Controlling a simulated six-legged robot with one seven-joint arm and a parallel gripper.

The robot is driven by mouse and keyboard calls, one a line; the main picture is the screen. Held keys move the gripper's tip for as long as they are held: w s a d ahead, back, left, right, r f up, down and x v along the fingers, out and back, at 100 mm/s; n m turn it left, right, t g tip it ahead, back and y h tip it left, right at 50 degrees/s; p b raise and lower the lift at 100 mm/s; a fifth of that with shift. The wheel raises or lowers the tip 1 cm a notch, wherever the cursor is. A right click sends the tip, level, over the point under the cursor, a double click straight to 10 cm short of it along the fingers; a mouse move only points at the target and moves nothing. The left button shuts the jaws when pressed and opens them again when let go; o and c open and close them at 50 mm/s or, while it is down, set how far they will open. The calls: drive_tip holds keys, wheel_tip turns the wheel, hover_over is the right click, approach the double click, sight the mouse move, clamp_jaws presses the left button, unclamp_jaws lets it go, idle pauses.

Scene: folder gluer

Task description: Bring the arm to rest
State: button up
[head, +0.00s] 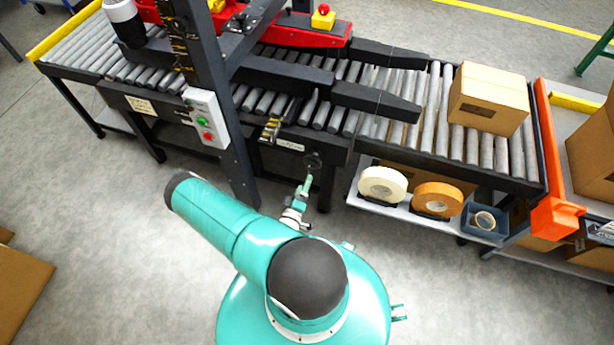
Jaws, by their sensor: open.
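My teal arm (225,225) reaches from the bottom middle of the head view toward the upper left. Dark caps cover its joints. The fingers of my gripper do not show clearly in this view, and I cannot make out what they are close to. No held object shows.
A roller conveyor (438,110) runs across the back, with a cardboard box (489,98) on its right part. A dark upright post (222,95) with a control box (205,118) stands ahead. Below the rollers, a shelf holds a white tape roll (382,186) and an orange one (437,199).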

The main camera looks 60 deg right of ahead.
drive_tip(key=shift+a, duration=0.45)
idle(0.4)
